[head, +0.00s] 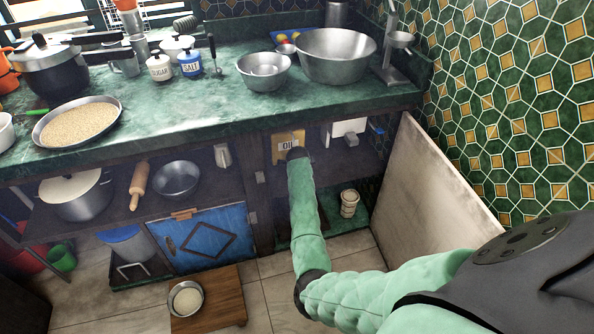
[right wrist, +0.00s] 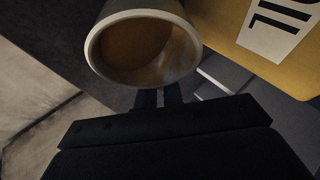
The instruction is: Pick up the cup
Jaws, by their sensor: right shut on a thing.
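The cup (right wrist: 142,45) is pale with a brownish inside, and its round opening faces the camera in the right wrist view. My right gripper (right wrist: 158,97) is shut on the cup, with its dark fingers at the near rim. In the head view my right arm reaches down into the open cabinet under the counter. The tin also shows right beside the cup in the right wrist view (right wrist: 232,20). My left gripper is not in view.
The green counter (head: 185,115) runs above the cabinet opening. A pale open door panel (head: 425,185) stands to the right of my arm. A ribbed beige object (head: 349,203) stands low in the cabinet. A wooden stool (head: 222,305) with a bowl is at the lower left.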

